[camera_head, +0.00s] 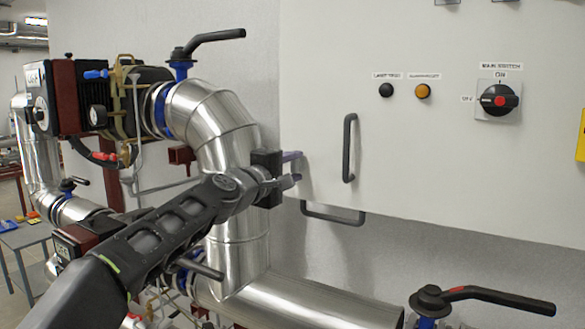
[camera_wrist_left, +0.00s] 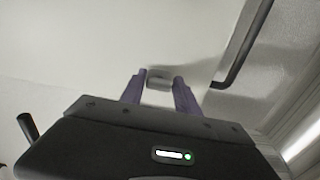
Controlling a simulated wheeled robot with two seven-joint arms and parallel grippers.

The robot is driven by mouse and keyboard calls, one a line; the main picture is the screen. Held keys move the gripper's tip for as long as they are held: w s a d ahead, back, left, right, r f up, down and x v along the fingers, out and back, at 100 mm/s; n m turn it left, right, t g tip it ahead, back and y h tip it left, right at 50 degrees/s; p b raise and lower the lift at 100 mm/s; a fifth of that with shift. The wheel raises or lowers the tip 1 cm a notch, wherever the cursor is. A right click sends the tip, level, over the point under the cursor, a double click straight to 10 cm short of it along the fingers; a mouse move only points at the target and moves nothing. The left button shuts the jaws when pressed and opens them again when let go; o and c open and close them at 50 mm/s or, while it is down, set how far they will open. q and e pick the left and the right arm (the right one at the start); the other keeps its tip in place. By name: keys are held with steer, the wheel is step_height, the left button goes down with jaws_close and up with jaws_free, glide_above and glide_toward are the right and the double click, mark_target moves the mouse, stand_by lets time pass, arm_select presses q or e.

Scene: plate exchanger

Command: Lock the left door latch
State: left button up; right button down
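The white cabinet door (camera_head: 430,150) fills the right of the head view. My left gripper (camera_head: 291,168) is at the cabinet's lower left edge, with its purple fingers apart. In the left wrist view, the fingers of my left gripper (camera_wrist_left: 160,88) reach to the cabinet face. A small grey latch (camera_wrist_left: 159,77) shows between the fingertips there; whether they touch it is not clear. The latch is not distinct in the head view. My right gripper is in neither view.
A dark vertical handle (camera_head: 349,148) stands out from the door, right of my left gripper. A dark bar (camera_head: 333,214) projects below the cabinet. A thick silver pipe (camera_head: 240,235) runs close behind and below my left arm. A black-handled valve (camera_head: 480,296) is at the lower right.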

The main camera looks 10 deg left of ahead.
arm_select(q)
steer(key=o, duration=0.4)
steer(key=shift+c, duration=0.2)
steer(key=b+v, duration=0.3)
steer(key=v, duration=0.4)
steer(key=shift+s, duration=0.35)
steer(key=shift+a, duration=0.1)
